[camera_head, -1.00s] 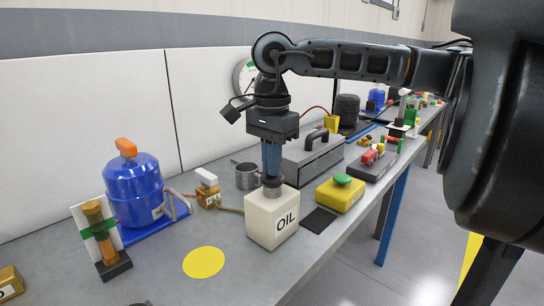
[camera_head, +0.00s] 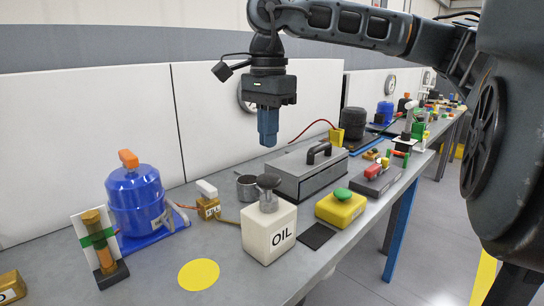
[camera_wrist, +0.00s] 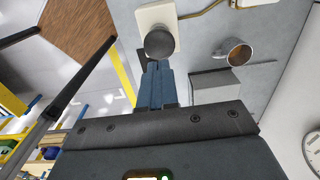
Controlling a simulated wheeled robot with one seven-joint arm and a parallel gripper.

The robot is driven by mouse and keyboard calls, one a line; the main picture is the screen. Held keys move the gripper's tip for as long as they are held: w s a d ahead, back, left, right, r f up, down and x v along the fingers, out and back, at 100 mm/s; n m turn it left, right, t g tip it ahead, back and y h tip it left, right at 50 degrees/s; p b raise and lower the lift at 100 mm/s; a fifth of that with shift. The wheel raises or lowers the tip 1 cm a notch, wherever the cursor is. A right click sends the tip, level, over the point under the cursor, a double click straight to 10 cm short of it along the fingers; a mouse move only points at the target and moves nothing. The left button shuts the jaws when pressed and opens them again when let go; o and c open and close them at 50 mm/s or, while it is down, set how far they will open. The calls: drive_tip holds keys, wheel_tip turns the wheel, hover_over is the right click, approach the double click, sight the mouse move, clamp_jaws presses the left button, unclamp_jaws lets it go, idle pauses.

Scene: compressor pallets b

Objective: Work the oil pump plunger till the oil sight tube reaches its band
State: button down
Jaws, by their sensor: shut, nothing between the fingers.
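The white oil pump box (camera_head: 269,235), lettered OIL, stands on the bench. Its dark plunger knob (camera_head: 268,182) stands up on a metal stem above the box. In the wrist view the round knob (camera_wrist: 159,43) shows just beyond my fingertips. The oil sight tube (camera_head: 102,250) stands at the left on a dark base, amber inside, with a green band (camera_head: 97,236) across its upper part. The amber appears to reach about the band; the exact level is hard to tell. My gripper (camera_head: 268,142) is shut and empty, above the knob and apart from it.
A blue tank (camera_head: 136,202) with an orange cap stands behind the tube. A brass fill valve (camera_head: 208,206), a metal cup (camera_head: 247,187), a grey toolbox (camera_head: 308,172) and a yellow box with a green button (camera_head: 342,207) surround the pump. A yellow disc (camera_head: 199,274) marks clear bench in front.

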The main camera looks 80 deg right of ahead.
wheel_tip(320, 180, up, 4)
drive_tip(key=shift+r, duration=0.25)
drive_tip(key=shift+w, duration=0.1)
idle(1.7)
